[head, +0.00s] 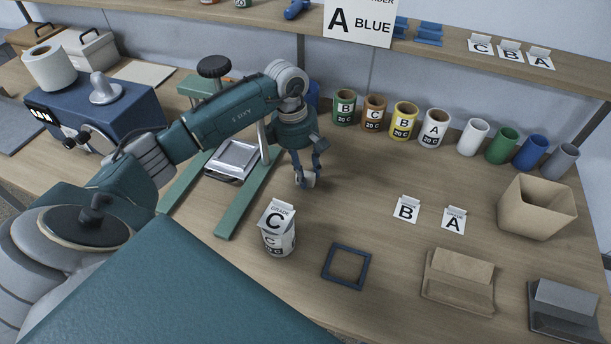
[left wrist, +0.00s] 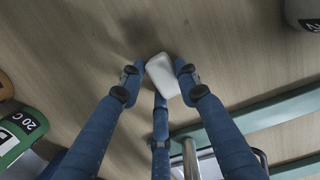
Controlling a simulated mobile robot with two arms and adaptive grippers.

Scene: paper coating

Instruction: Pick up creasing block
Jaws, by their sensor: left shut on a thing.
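The creasing block (left wrist: 162,76) is a small white piece with rounded edges. In the left wrist view it sits between the blue fingertips of my left gripper (left wrist: 160,75), which is shut on it. In the head view my left gripper (head: 305,180) points down close to the wooden table, right of the green-framed press, and its fingers mostly hide the block. I cannot tell whether the block touches the table. My right gripper is not in view.
The green-framed press (head: 234,160) stands left of my gripper. A can with a C card (head: 277,235) stands in front, beside a dark square frame (head: 346,267). Several labelled cans (head: 404,120) line the back. A tan bin (head: 538,207) is at right.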

